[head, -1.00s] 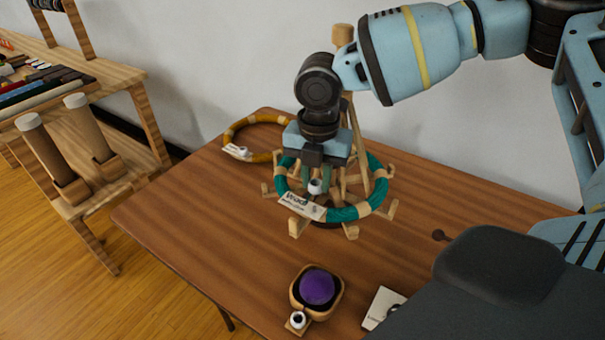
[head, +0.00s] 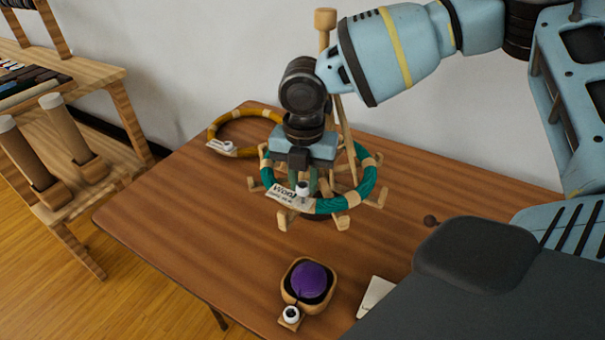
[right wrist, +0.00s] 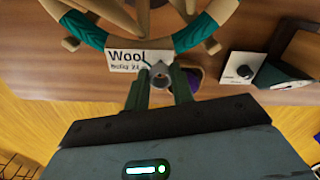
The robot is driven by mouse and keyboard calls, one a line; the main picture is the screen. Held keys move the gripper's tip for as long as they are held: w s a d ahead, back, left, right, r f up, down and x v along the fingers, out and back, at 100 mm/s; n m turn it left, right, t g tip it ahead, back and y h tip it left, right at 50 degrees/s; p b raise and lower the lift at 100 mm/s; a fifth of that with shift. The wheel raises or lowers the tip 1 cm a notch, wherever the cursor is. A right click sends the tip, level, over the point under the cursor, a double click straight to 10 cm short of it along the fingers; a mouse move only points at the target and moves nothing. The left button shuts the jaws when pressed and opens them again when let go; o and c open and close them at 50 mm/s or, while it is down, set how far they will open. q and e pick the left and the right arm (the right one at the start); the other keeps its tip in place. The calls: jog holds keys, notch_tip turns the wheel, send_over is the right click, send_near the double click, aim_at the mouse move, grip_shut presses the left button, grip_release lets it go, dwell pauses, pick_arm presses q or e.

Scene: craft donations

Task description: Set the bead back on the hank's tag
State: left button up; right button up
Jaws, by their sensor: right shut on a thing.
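The teal hank (head: 332,206) lies as a ring with tan bands on a wooden winder (head: 287,219). Its white tag (head: 287,195), lettered "Wool", sits at the ring's front; the tag also shows in the right wrist view (right wrist: 125,61). My left gripper is not in view.
An amber hank (head: 213,131) with its own tag and bead lies at the back left. A wooden bowl (head: 289,292) with a purple ball (head: 313,280) and a tagged bead stands in front. A white card (head: 374,296) lies beside it. The table between is clear.

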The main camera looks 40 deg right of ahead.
jog(key=shift+f+b, duration=0.55)
jog(key=shift+f, duration=0.65)
jog(key=o, duration=1)
jog(key=shift+r, duration=0.1)
notch_tip(320, 180, up, 8)
jog(key=shift+f, duration=0.2)
